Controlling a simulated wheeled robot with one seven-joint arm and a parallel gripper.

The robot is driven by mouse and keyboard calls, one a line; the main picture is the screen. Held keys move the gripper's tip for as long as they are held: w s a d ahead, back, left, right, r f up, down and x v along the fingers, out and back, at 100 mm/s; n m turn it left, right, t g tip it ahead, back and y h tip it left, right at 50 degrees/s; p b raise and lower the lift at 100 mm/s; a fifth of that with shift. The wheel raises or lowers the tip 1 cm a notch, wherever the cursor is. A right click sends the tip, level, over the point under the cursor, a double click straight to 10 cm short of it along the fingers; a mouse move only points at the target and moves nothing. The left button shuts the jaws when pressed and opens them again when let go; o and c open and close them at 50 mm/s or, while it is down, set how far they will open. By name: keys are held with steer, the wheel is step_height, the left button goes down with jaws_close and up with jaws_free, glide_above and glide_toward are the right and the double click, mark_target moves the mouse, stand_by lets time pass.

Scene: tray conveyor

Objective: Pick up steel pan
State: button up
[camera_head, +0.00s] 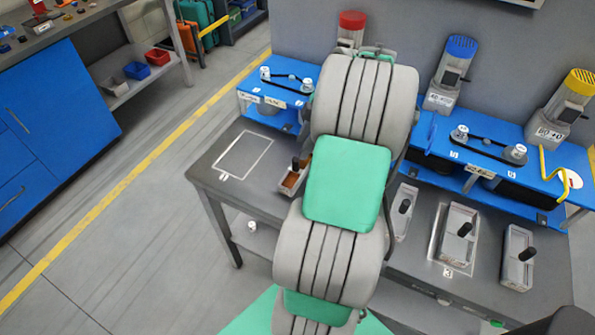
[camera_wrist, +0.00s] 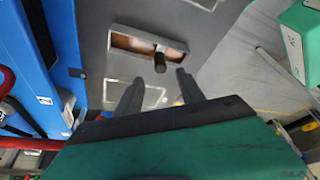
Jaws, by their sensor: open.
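A shallow grey steel pan with a brown inside (camera_wrist: 120,42) and an upright black handle (camera_wrist: 160,62) is in the upper middle of the wrist view. The same pan shows in the head view (camera_head: 286,190), partly covered by my arm. My gripper (camera_wrist: 159,82) is open and empty, its two dark fingers pointing toward the pan. The handle appears just beyond the fingertips, between their lines, with no contact visible. In the head view my gripper is hidden behind my arm.
Three similar grey pans with black handles (camera_head: 457,240) stand on the table to the right. A white outlined rectangle (camera_head: 244,155) lies on bare tabletop at left.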

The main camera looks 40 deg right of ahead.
mark_target(295, 162)
steer(key=x, duration=0.7)
steer(key=shift+f, duration=0.4)
steer(key=shift+c, duration=0.5)
jaws_close()
stand_by(0.4)
